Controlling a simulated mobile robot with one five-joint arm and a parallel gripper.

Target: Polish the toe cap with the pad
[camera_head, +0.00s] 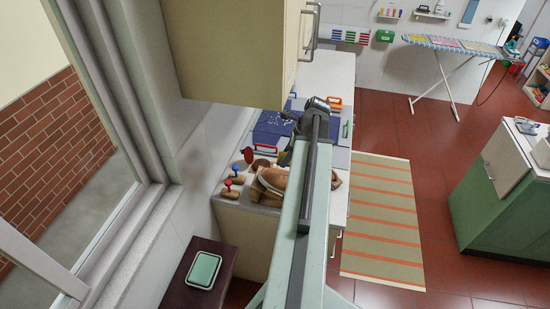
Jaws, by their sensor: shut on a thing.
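A brown leather shoe (274,178) lies on the worktop beside my arm, with a light wooden piece (336,183) showing on the arm's other side. My arm covers part of the shoe, and its toe cap cannot be made out clearly. My gripper (285,159) is dark and small in the head view, just above the far side of the shoe. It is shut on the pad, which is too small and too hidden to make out. I cannot tell whether the pad touches the shoe.
Red and blue knobbed brushes (235,174) stand left of the shoe on the worktop (262,209). A blue mat (271,128) and an orange item (335,103) lie behind. A cabinet (225,50) overhangs at the upper left. A green-lidded box (203,270) sits on a dark stool. A striped rug (382,220) covers the floor.

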